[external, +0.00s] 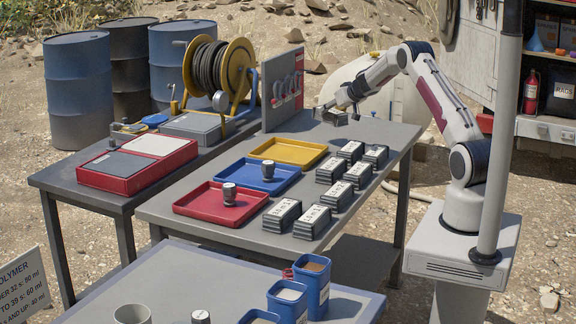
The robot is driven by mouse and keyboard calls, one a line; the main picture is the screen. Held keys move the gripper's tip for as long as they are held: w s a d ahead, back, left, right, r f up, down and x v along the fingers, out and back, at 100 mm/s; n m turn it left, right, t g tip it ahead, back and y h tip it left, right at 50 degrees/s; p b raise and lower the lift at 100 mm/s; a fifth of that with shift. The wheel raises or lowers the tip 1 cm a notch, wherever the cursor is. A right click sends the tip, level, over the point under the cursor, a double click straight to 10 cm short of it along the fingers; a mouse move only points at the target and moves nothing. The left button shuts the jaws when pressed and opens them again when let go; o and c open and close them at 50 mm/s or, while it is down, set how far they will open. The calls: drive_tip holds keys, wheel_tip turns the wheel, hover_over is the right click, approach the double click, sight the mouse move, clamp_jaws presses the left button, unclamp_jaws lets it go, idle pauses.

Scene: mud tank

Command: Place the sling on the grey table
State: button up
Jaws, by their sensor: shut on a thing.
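My gripper (331,113) is at the far right end of the middle grey table (252,238). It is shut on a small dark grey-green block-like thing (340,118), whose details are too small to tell. It is above or at the table's far end; I cannot tell if it touches the top. No sling can be made out for certain. Grey curved pieces (287,88) hang on an upright panel (270,110) left of my gripper.
Yellow (262,152), blue (244,184) and red (190,208) trays lie on the middle table, with several labelled dark blocks (312,221) to their right. A hose reel (225,75) stands on the left table (58,178). The front table (150,270) holds blue containers (314,290).

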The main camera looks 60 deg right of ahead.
drive_tip(key=shift+r, duration=0.1)
drive_tip(key=a+r+n+t+y, duration=0.2)
drive_tip(key=a+n+y, duration=0.3)
drive_tip(key=a, duration=2.7)
drive_tip(key=shift+w+r+n, duration=0.35)
drive_tip(key=shift+r+n, duration=0.05)
drive_tip(key=shift+r, duration=0.05)
drive_tip(key=s+a+y, duration=0.1)
drive_tip(key=s+a, duration=0.1)
drive_tip(key=a, duration=0.2)
drive_tip(key=s+a+r+n, duration=0.1)
drive_tip(key=a, duration=0.4)
drive_tip(key=s+a+n+y, duration=0.1)
drive_tip(key=s+a, duration=0.1)
drive_tip(key=a, duration=0.3)
drive_tip(key=shift+s+a+r+y, duration=0.15)
drive_tip(key=shift+s+r+y, duration=0.15)
drive_tip(key=shift+r, duration=0.05)
drive_tip(key=s+a, duration=0.3)
drive_tip(key=s+a+n+y, duration=0.1)
drive_tip(key=s+a, duration=0.2)
drive_tip(key=a, duration=0.1)
drive_tip(key=s+a+r+n, duration=0.1)
drive_tip(key=s+a, duration=0.1)
drive_tip(key=a, duration=0.2)
drive_tip(key=shift+s+y, duration=0.4)
